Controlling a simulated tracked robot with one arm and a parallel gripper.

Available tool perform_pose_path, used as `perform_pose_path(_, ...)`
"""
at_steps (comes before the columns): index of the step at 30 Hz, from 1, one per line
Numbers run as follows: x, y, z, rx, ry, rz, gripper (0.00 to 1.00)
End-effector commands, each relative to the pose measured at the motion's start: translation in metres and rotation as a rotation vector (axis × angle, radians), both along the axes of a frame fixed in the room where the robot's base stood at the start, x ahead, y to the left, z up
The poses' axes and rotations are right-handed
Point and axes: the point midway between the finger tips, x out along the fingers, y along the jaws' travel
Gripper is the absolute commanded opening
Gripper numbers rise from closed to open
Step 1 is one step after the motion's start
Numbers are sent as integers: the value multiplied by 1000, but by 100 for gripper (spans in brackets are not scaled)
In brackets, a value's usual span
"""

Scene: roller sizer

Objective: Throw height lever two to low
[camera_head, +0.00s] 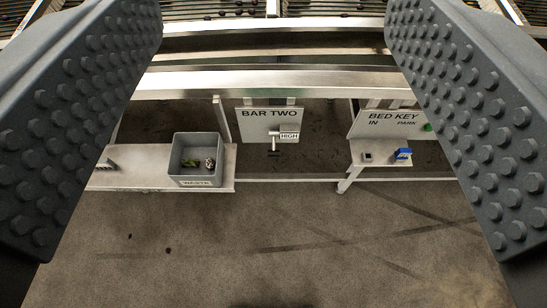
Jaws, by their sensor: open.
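The height lever two shows as a small metal handle (274,140) on a pale panel marked "BAR TWO" (254,128), at the upper middle of the view. A small white tag reading "HIGH" (290,136) sits just right of the handle. A dark mark lies below the handle; I cannot read it. My gripper (275,130) is open, its two studded grey fingers at the left and right edges of the view. Nothing is between the fingertips close up, and the panel shows beyond them in the gap.
A grey bin marked "WASTE" (196,182) with small items in it stands on a shelf (130,172) left of the panel. A "BED KEY" panel (395,121) and a ledge with a blue item (403,155) are at right. Metal rails (270,82) cross above. The floor in front is open.

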Motion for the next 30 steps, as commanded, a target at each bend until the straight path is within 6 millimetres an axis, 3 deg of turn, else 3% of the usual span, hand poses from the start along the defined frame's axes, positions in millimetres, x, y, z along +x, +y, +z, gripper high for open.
perform_pose_path(3, 0, 0, 0, 0, 0, 0, 63)
perform_pose_path(5, 0, 0, 0, 0, 0, 0, 77)
perform_pose_path(7, 5, 0, -4, 0, -2, -1, 79)
perform_pose_path(11, 36, -4, -30, -4, -14, -4, 79)
perform_pose_path(17, 117, -11, -102, -17, -75, -6, 79)
perform_pose_path(21, 169, -15, -162, -25, -121, -2, 79)
perform_pose_path(26, 219, -17, -234, -32, -178, 9, 79)
perform_pose_path(30, 253, -17, -304, -32, -223, 24, 79)
